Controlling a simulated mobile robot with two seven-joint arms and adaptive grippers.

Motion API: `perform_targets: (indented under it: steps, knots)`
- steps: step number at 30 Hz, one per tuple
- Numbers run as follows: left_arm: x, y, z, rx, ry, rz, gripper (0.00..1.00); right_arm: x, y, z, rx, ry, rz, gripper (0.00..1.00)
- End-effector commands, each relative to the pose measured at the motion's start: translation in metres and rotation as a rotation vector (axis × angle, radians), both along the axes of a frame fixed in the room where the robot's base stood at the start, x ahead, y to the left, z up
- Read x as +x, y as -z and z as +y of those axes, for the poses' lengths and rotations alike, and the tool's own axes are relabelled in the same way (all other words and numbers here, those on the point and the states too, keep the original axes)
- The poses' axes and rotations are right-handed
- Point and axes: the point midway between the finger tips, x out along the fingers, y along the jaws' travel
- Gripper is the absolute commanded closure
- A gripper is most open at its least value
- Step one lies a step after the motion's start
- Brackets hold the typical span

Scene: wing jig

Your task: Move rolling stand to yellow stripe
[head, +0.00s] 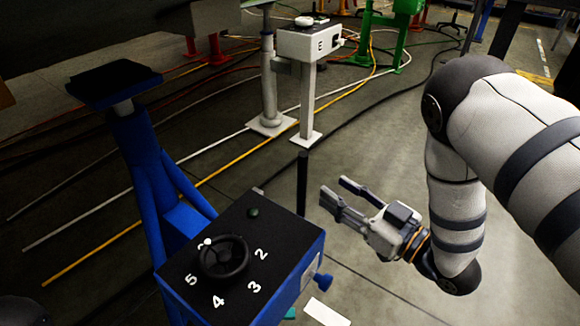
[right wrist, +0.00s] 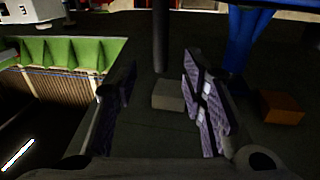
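A blue stand (head: 312,262) with a black top, a small handwheel and white numbers stands at the bottom centre of the head view; I cannot tell if it is the rolling stand, as its base is hidden. Another yellow patch (head: 535,78) lies far right, partly behind my arm. My right gripper (head: 335,190) is open and empty, right of a thin dark post (head: 302,182) and above the floor. In the right wrist view its fingers (right wrist: 160,90) are apart with nothing gripped. My left gripper is not in view.
A blue support (head: 138,150) with a black pad stands left. A white box on a pedestal (head: 307,100) stands behind, near a green stand (head: 402,30). Cables cross the floor. A grey block (right wrist: 168,95) and an orange block (right wrist: 281,107) show in the wrist view.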

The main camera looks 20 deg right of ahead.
Motion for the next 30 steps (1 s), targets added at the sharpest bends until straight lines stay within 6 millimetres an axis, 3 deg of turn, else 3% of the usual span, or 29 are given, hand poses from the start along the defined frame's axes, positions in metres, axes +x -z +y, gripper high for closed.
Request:
perform_targets:
  steps: [6, 12, 23, 28, 30]
  knots:
    - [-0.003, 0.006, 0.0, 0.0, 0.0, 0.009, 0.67, 0.05, 0.0, 0.027, 0.0, -0.003, -0.002, 0.62]
    - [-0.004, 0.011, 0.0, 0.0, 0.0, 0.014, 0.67, 0.084, 0.001, 0.043, 0.0, 0.0, 0.001, 0.62]
    - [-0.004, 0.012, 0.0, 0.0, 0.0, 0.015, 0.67, 0.094, 0.0, 0.048, 0.0, 0.002, 0.004, 0.62]
    - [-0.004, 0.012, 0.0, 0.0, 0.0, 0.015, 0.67, 0.094, 0.0, 0.048, 0.0, 0.002, 0.004, 0.96]
    - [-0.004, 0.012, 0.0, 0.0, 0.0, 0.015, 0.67, 0.094, 0.0, 0.048, 0.0, 0.002, 0.004, 1.0]
